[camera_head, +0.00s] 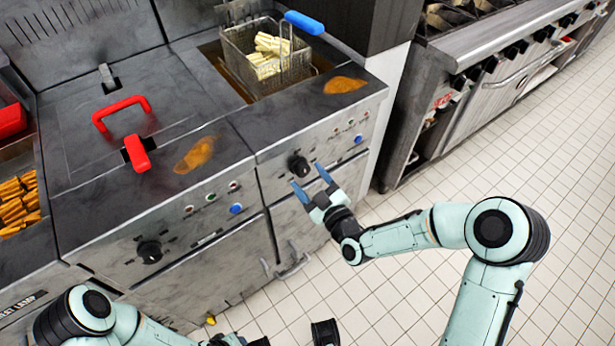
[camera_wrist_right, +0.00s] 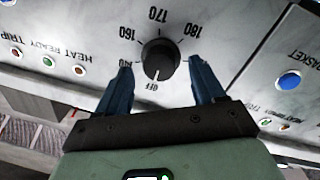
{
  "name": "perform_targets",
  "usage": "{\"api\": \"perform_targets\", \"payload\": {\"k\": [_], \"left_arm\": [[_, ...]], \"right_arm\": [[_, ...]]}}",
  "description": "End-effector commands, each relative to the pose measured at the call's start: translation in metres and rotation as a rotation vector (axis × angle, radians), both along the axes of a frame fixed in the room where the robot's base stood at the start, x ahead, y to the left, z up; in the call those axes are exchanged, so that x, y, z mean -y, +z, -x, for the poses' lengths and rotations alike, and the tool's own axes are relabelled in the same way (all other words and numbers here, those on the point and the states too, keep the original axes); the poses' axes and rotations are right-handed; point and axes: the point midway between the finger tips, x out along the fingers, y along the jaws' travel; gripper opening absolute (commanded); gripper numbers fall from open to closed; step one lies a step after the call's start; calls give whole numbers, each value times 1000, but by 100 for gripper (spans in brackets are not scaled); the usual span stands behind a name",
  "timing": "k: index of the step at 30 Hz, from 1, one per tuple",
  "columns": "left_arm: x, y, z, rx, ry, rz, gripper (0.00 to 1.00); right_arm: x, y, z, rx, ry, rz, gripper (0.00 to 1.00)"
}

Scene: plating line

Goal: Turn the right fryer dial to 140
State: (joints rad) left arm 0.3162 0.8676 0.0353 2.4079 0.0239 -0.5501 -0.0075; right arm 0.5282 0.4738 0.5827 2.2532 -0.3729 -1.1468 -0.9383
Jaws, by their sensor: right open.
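The right fryer dial (camera_head: 298,165) is a black knob on the front panel of the right fryer. In the right wrist view the dial (camera_wrist_right: 158,60) shows close up, with 160, 170 and 180 printed around it and OFF at its lower side. A white mark on the knob points toward OFF. The number by the left finger is partly hidden. My right gripper (camera_head: 306,175) is open in front of the dial, one finger on each side, with visible gaps to the knob. My left arm shows at the bottom left; its gripper fingers are out of view.
The left fryer dial (camera_head: 149,251) is on the left panel. A fry basket (camera_head: 268,58) with a blue handle (camera_head: 304,22) sits above the right dial. A blue button (camera_head: 358,139) and small lamps are beside the dial. A metal door handle (camera_head: 288,262) projects below. Tiled floor is open at right.

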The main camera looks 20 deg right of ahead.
Motion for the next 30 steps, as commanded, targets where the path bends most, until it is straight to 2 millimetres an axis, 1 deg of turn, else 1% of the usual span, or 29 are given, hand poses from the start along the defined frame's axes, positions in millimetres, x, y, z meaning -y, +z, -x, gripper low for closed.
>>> {"api": "perform_targets", "payload": {"k": [1, 5, 13, 14, 15, 17, 18, 19, 26, 30], "left_arm": [[-1, -1, -1, 3, 1, -1, 30], [-1, -2, -2, 6, 3, -3, 30], [-1, -2, -3, 6, 3, -4, 30], [-1, -2, -3, 6, 3, -4, 30], [-1, -2, -3, 6, 3, -4, 30], [-1, -2, -3, 6, 3, -4, 30], [-1, -2, -2, 6, 3, -4, 30], [-1, -2, -2, 6, 3, -4, 30], [-1, -2, -2, 6, 3, -3, 30], [-1, -1, -2, 5, 3, -3, 30]], "right_arm": [[-2, 0, -5, 2, 0, -2, 68], [-4, 0, -12, 0, 0, 0, 68], [-4, 0, -13, 0, 0, 0, 68], [-4, 0, -13, 0, 0, 0, 65], [-4, 0, -13, 0, 0, 0, 52], [-4, 0, -13, 0, 0, 0, 33], [-4, 0, -13, 0, 0, 0, 20], [-4, 0, -13, 0, 0, 0, 12], [-3, 0, -13, -3, 0, -9, 12], [-3, 0, -13, -15, -1, -44, 12]]}}
